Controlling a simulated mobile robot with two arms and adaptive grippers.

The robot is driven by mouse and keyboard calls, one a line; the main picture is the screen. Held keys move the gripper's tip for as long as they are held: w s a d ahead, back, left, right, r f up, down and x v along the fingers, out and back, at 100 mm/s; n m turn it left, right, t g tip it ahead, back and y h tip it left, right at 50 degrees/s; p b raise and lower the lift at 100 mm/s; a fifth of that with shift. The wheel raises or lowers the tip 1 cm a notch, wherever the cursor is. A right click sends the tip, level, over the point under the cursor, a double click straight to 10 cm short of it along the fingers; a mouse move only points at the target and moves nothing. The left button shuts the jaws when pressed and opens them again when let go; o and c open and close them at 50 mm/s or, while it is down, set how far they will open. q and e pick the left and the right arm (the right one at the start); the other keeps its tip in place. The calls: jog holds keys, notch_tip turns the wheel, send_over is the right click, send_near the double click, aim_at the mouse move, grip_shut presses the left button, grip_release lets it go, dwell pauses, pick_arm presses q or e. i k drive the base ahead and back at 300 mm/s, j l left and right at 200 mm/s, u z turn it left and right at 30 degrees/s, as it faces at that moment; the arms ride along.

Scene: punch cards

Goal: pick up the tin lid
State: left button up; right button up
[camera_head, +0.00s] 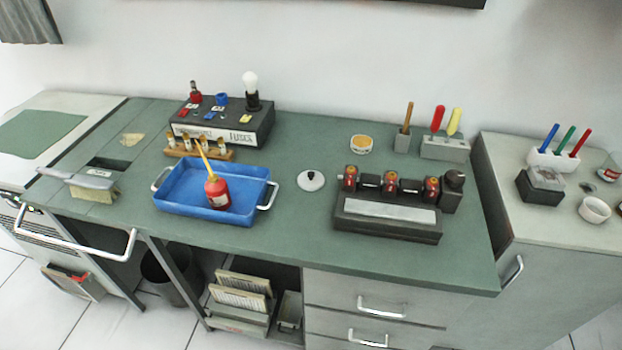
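A small round whitish-grey lid with a dark knob in its middle, which looks like the tin lid (311,180), lies flat on the green bench top (290,222). It sits between the blue tray and the dark device with red-topped parts, touching neither. Neither of my grippers shows in the head view, so nothing is seen near or on the lid.
The blue tray (180,200) with a red bottle (216,192) stands left of the lid. The dark device (388,228) stands close on its right. A round cup (361,144) is behind. The bench in front of the lid is clear.

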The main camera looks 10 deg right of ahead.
aim_at(308, 180)
jog(key=i+j, duration=0.1)
jog(key=j, duration=0.3)
jog(key=i+j+z, duration=0.1)
jog(key=j, duration=0.35)
jog(key=i+j, duration=0.1)
jog(key=j, duration=0.3)
jog(key=i+j+z, duration=0.1)
jog(key=j, duration=0.3)
